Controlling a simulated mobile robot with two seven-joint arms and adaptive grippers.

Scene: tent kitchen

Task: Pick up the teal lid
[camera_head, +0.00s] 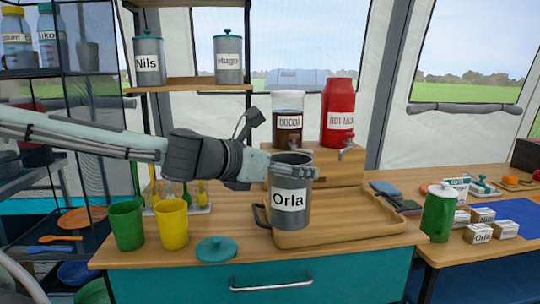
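The teal lid (216,249) lies flat on the wooden counter, knob up, near the front edge and left of the tray. My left gripper (292,172) reaches in from the left at the upper part of the grey Orla canister (290,202). One finger lies across the front of the canister below its rim, and the gripper looks shut on it. The far finger is hidden. The canister is upright and has no lid on. I cannot tell whether its base touches the tray. My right gripper is not in view.
A wooden tray (365,226) lies right of the lid. A green cup (126,225) and yellow cup (172,224) stand left of it. A green lidded pitcher (438,213) stands at right. Cocoa (288,120) and red (339,112) dispensers stand behind. Nils (149,58) and Hugo (228,57) canisters are shelved.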

